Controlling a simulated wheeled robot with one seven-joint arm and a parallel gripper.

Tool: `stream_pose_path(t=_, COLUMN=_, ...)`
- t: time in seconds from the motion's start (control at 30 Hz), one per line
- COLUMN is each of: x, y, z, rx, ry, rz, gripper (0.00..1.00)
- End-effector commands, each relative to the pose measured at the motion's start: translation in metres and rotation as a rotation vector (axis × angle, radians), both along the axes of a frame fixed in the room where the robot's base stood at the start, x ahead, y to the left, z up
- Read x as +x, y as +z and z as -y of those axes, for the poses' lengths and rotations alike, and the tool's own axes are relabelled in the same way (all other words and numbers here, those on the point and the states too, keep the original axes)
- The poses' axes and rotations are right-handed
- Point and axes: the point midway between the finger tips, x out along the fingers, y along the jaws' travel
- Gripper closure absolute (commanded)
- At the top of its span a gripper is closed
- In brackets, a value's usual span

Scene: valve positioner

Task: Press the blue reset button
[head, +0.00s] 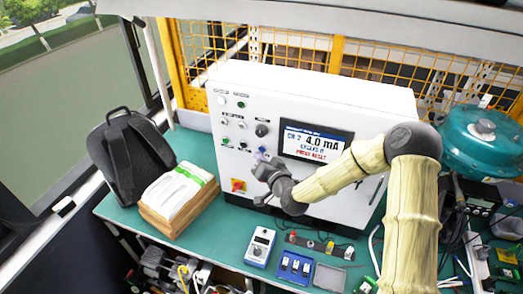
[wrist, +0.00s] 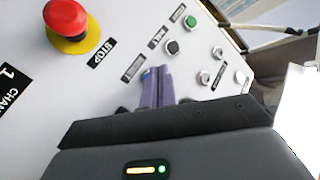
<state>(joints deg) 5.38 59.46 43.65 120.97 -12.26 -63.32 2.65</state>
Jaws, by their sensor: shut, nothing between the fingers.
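The blue reset button (wrist: 146,73) is on the white control panel (head: 300,100), in line with a green and a black button. In the wrist view the fingertips partly cover it, and only a blue edge shows. My gripper (wrist: 158,71) has its purple fingers together and empty, with the tips right at the button. I cannot tell whether they touch it. In the head view my gripper (head: 261,162) is in front of the panel's lower middle. The panel's screen (head: 316,144) shows 4.0 mA and a red line that seems to read PRESS RESET.
A red stop button (wrist: 66,20) on a yellow base is near the gripper. A green button (wrist: 190,21), a black button (wrist: 172,47) and several knobs are close by. A backpack (head: 130,152) and a stack of papers (head: 178,190) are at left on the green bench. Small devices lie in front.

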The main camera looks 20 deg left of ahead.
Motion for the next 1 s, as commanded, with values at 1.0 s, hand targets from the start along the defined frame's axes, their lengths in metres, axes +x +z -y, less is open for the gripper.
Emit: stream_pose_path(t=1.0, x=0.0083, y=0.0005, z=0.0009, rx=0.0, ry=0.0, rz=0.0, gripper=1.0)
